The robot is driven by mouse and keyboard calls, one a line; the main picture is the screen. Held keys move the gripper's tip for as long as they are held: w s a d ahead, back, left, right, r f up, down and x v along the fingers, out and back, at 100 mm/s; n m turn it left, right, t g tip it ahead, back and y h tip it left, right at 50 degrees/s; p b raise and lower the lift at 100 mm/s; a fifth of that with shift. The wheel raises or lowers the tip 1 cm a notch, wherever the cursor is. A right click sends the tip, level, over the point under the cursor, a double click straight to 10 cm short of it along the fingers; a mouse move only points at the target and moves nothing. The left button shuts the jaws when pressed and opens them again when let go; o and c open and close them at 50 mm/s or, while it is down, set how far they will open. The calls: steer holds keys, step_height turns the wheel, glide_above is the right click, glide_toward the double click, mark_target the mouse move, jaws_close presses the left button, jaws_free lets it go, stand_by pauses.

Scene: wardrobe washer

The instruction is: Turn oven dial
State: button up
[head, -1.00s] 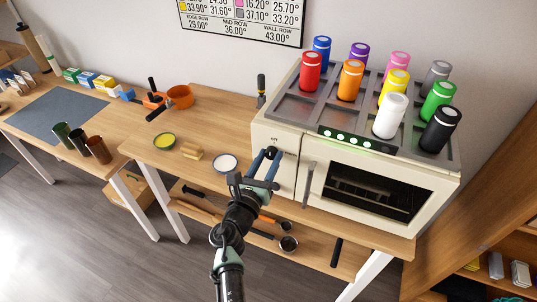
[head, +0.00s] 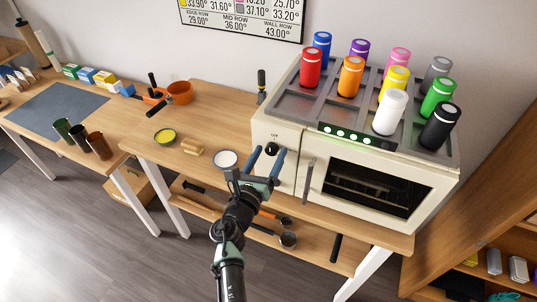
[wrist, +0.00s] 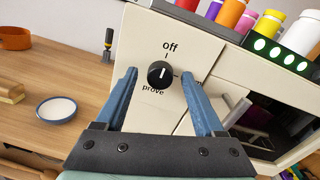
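The oven dial (wrist: 161,74) is a round black knob with a white mark, on the cream front panel left of the oven door. It also shows in the head view (head: 271,149). In the wrist view its white mark points up, toward "off"; "prove" is printed below and another label, partly hidden, is to the right. My gripper (wrist: 158,72) is open, with one blue finger on each side of the dial in the picture. Gaps show between the fingers and the knob. The fingers appear in front of the panel and hold nothing.
The oven door (head: 378,185) has an upright handle (head: 308,182) just right of my gripper. Several coloured canisters stand on the oven top (head: 322,100). A white-topped round dish (wrist: 57,110) and a sponge-like block (head: 192,147) lie on the wooden counter to the left.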

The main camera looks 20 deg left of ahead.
steer(key=s, duration=1.3)
stand_by(0.4)
steer(key=w+d+r+m+t+h, duration=0.1)
steer(key=w+d+r+m, duration=0.25)
steer(key=r+m, duration=0.55)
steer(key=w+d+r+m+t+h, duration=0.1)
steer(key=w+d+r+m+h, duration=0.1)
steer(key=d+r+m, duration=0.6)
steer(key=w+d+r+m+t+h, duration=0.15)
steer(key=r+m, duration=0.45)
steer(key=r, duration=0.6)
steer(key=s+d+r+m+t+y, duration=0.1)
steer(key=s+d+r+m+t, duration=0.1)
steer(key=s+r+m, duration=0.3)
steer(key=s+d+r+m+t+y, duration=0.1)
steer(key=s+r+m, duration=0.3)
steer(key=r, duration=0.8)
steer(key=s+d+r+m+t+y, duration=0.2)
steer(key=s+r+m, duration=0.3)
steer(key=r, duration=0.4)
steer(key=shift+s+d+r+m+t, duration=0.15)
steer(key=shift+s+d+m+t, duration=0.25)
steer(key=shift+m, duration=0.5)
steer(key=shift+w+a, duration=0.1)
